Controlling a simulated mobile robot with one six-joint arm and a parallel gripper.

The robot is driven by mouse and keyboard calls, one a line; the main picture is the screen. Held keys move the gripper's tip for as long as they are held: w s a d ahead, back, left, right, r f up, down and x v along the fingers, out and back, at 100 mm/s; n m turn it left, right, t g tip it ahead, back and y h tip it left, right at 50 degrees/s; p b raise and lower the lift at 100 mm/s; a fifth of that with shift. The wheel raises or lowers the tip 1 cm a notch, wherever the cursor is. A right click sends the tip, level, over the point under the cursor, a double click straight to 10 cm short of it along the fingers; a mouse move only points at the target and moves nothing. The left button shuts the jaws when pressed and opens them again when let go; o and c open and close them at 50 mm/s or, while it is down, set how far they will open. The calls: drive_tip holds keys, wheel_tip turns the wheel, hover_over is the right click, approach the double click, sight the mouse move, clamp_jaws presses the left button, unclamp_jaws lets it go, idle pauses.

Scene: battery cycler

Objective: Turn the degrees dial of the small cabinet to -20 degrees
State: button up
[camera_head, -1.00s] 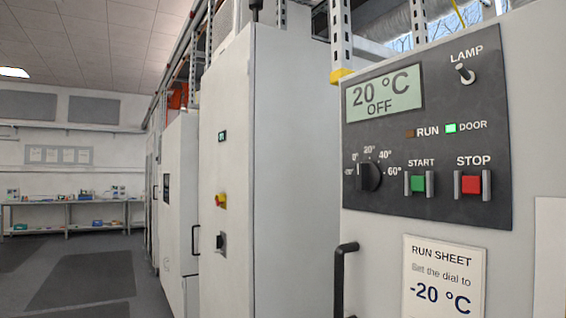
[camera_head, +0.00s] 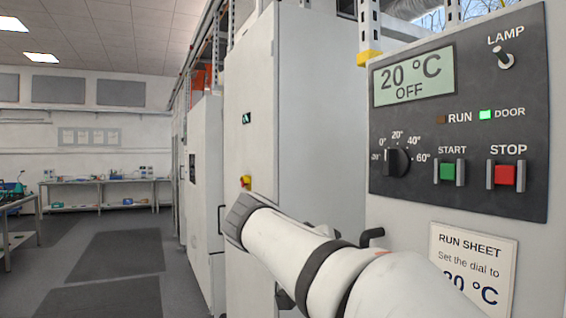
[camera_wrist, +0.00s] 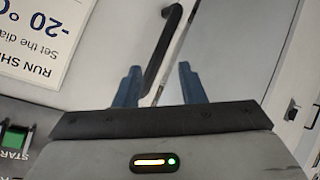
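The small cabinet's dark control panel (camera_head: 460,110) is at the right of the head view. Its black degrees dial (camera_head: 397,162) has marks including 0°, 20°, 40° and 60°; the left mark is too small to read. I cannot tell exactly where its pointer stands. The display (camera_head: 413,77) reads 20 °C OFF. The run sheet (camera_head: 472,262) below is partly covered by my arm; it shows upside down in the wrist view (camera_wrist: 38,40), reading -20 °C. My gripper (camera_wrist: 160,80) is open and empty near the black door handle (camera_wrist: 163,48); the dial is outside the wrist view.
Green START (camera_head: 448,171) and red STOP (camera_head: 505,176) buttons sit right of the dial, and the LAMP switch (camera_head: 505,58) above. The green DOOR light (camera_head: 485,115) is lit. A tall cabinet (camera_head: 310,120) stands to the left; open floor lies beyond it.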

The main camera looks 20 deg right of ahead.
wheel_tip(320, 180, up, 13)
drive_tip(key=w+d+m+h, duration=0.1)
drive_tip(key=d+m+h, duration=0.2)
drive_tip(key=m+h, duration=0.15)
drive_tip(key=m+g+h, duration=0.2)
drive_tip(key=m+g, duration=0.1)
drive_tip(key=m, duration=0.2)
approach(385, 150)
drive_tip(key=shift+h, duration=0.25)
drive_tip(key=d+p, duration=0.3)
drive_tip(key=d, duration=0.5)
drive_tip(key=shift+w, duration=0.1)
drive_tip(key=shift+d+f, duration=0.15)
drive_tip(key=shift+d, duration=0.2)
drive_tip(key=shift+c, duration=0.4)
clamp_jaws()
